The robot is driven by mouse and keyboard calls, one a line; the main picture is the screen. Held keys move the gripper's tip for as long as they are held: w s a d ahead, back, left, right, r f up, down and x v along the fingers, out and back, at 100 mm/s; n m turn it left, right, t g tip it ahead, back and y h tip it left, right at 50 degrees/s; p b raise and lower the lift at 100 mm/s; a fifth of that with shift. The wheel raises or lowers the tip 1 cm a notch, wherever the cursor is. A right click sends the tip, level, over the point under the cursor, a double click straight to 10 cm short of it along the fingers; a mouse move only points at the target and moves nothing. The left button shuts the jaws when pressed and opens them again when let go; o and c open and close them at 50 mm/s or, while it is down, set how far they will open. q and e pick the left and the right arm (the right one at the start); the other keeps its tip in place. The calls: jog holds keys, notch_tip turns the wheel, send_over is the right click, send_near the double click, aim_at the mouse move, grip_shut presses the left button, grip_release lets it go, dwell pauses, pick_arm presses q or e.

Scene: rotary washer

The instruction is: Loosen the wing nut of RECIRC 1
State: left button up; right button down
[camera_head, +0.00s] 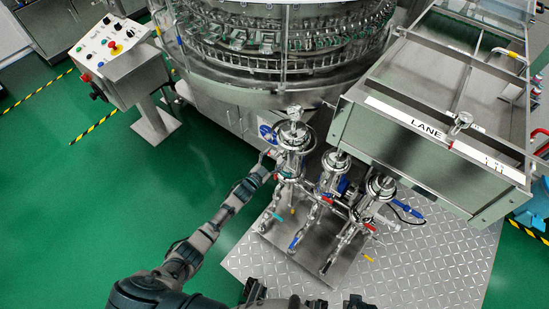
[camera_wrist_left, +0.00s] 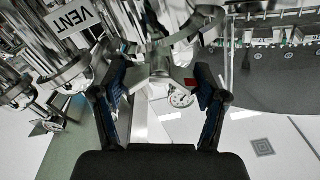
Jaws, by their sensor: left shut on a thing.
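In the head view my left arm reaches up to the left housing (camera_head: 291,138) of a group of steel filter housings. My left gripper (camera_head: 270,158) is at its left side, small and partly lost against the metal. In the left wrist view the two dark fingers of my left gripper (camera_wrist_left: 160,78) are on either side of a steel fitting (camera_wrist_left: 160,58), closed on a part of it. I take this part as the wing nut; its wings are hidden between the fingers. No RECIRC 1 label is legible. My right gripper is not seen.
A VENT tag (camera_wrist_left: 72,18) hangs close to the left finger in the wrist view. The other housings (camera_head: 378,187) and coloured valve handles stand to the right and below. The rotary washer (camera_head: 235,95) is behind, the LANE box (camera_head: 430,150) at right. Green floor (camera_head: 130,220) is clear.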

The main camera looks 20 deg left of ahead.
pick_arm(q)
jog(key=shift+s+f+n, duration=0.15)
jog(key=shift+f+n, duration=0.35)
jog(key=shift+n, duration=0.2)
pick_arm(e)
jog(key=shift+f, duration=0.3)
pick_arm(q)
jog(key=o, duration=1.2)
jog(key=shift+c, duration=0.2)
jog(key=shift+r, duration=0.15)
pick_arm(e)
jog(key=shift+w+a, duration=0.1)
pick_arm(q)
jog(key=shift+a+r, duration=0.1)
jog(key=v, duration=1.1)
jog(key=shift+s+a, duration=0.15)
jog(key=shift+s, duration=0.2)
